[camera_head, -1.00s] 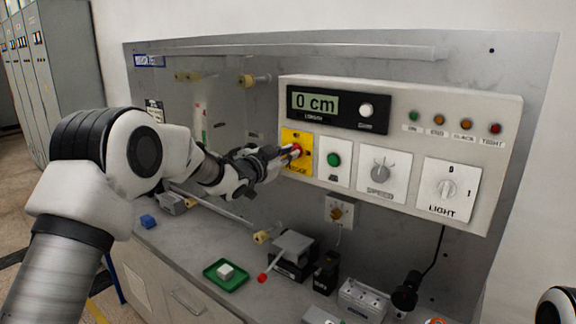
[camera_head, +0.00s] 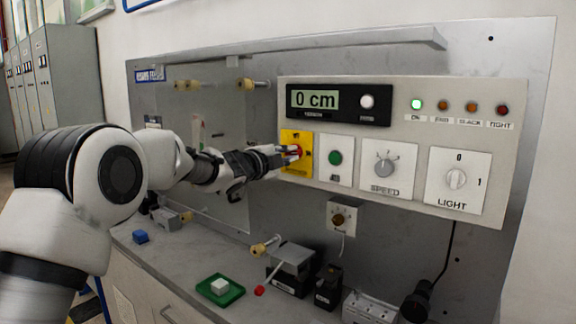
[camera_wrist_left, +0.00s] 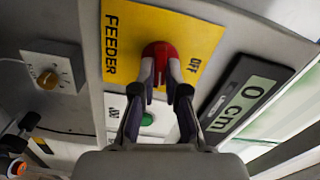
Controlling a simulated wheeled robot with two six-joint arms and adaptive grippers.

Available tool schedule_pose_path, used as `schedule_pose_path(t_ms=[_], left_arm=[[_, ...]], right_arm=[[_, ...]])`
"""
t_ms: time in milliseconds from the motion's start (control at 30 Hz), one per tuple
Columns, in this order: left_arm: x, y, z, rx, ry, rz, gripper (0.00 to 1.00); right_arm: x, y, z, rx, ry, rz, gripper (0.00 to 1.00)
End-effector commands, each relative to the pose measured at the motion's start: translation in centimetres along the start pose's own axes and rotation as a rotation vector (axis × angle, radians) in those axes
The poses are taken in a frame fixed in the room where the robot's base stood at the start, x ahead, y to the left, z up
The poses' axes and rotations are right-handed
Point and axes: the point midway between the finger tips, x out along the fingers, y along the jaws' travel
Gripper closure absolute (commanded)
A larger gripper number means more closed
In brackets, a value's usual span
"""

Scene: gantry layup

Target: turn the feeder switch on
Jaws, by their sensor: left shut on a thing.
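The feeder switch is a red knob (camera_wrist_left: 160,52) on a yellow plate (camera_wrist_left: 120,45) marked FEEDER and OFF in the left wrist view. The yellow plate is also at the left end of the control panel in the head view (camera_head: 287,138). My left gripper (camera_head: 291,153) reaches it from the left and is shut on the red knob. In the left wrist view its two fingers (camera_wrist_left: 160,82) sit on either side of the knob. The ON lamp (camera_head: 417,104) glows green. My right gripper is not in view.
The panel (camera_head: 430,130) also holds a green button (camera_head: 335,158), a speed dial (camera_head: 384,164), a light switch (camera_head: 456,179) and a display (camera_head: 315,100) reading 0 cm. Below are a green tray (camera_head: 236,293) with a white cube, a blue cube (camera_head: 140,237) and black devices on the counter.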

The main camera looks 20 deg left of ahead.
Motion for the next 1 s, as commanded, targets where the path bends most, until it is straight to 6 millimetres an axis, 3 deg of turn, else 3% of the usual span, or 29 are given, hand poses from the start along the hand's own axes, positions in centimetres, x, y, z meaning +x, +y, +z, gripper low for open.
schedule_pose_path(t_ms=[300,900,933,1000], left_arm=[[0.0,0.3,0.0,0.166,0.001,0.002,1.00],[0.0,0.3,0.0,0.215,0.000,0.004,1.00],[0.0,0.3,0.0,0.215,0.001,0.004,0.84],[0.0,0.3,0.0,0.214,0.001,0.004,0.62]], right_arm=[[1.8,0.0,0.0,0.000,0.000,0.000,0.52],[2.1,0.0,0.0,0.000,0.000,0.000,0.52],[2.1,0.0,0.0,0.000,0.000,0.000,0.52],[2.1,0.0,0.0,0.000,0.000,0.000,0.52]])
